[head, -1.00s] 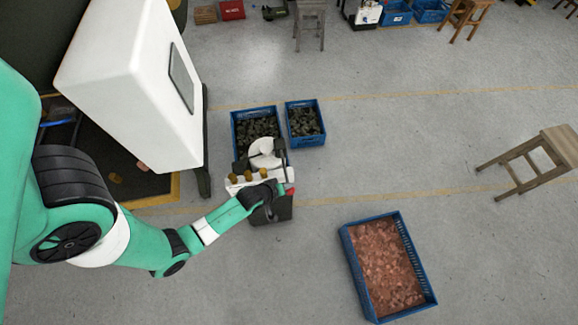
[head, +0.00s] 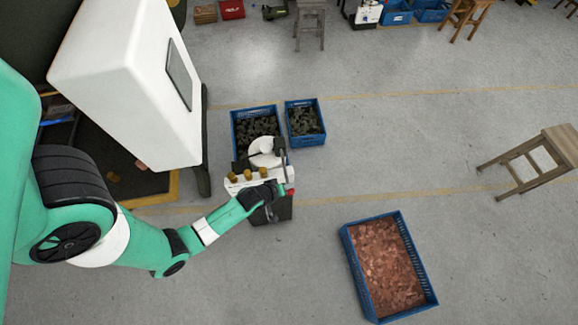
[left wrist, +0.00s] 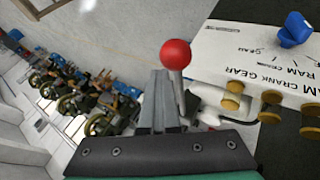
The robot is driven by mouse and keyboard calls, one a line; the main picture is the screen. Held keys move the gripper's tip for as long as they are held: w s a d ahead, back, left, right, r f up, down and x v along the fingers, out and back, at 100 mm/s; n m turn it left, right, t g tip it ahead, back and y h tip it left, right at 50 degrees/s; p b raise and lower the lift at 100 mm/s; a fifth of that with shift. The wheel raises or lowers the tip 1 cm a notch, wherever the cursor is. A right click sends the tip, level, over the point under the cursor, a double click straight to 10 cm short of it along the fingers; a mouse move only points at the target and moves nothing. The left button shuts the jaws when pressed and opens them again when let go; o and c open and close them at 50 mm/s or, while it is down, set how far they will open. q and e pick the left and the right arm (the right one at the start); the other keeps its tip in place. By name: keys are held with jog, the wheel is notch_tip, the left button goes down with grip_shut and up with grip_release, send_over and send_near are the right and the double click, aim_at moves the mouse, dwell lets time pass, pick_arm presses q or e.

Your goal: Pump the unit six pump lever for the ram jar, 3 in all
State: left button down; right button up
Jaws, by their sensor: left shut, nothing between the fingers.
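The pump unit stands on the floor as a small machine with a white top panel (head: 238,187), which in the left wrist view carries lettering reading "RAM" and "RAM CRANK GEAR" (left wrist: 235,65). A lever with a red ball knob (left wrist: 176,54) on a grey rod shows close ahead in the left wrist view; a red spot shows at the unit's right edge (head: 291,191). My left gripper (head: 277,187) is at the unit's front right, beside that red spot. Its fingers (left wrist: 160,98) are shut and empty, near the knob; contact is unclear. I cannot pick out a ram jar. My right gripper is not in view.
Brass knobs (left wrist: 229,105) and a blue knob (left wrist: 295,28) are on the panel. Two blue crates of dark pieces (head: 305,102) stand behind the unit. A blue crate of copper pieces (head: 434,290) lies front right, and a wooden stool (head: 560,145) stands far right. Floor between is clear.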

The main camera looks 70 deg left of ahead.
pick_arm(q)
jog(key=shift+s+d+f+b, duration=0.15)
jog(key=shift+f+b, duration=0.85)
jog(key=shift+f, duration=0.35)
dwell(0.7)
jog(key=shift+r, duration=0.1)
dwell(0.5)
notch_tip(320, 180, up, 3)
jog(key=p, duration=0.3)
jog(key=shift+a+r+p, duration=0.2)
jog(key=shift+r+p, duration=0.75)
jog(key=shift+r, duration=0.05)
jog(key=shift+a+r+p, duration=0.15)
jog(key=shift+r+p, duration=0.8)
jog(key=shift+r, duration=0.05)
jog(key=r+p, duration=0.4)
jog(key=r, duration=0.1)
jog(key=shift+w+a+p, duration=0.2)
jog(key=shift+a+p, duration=0.15)
jog(key=shift+p, duration=0.05)
dwell(1.3)
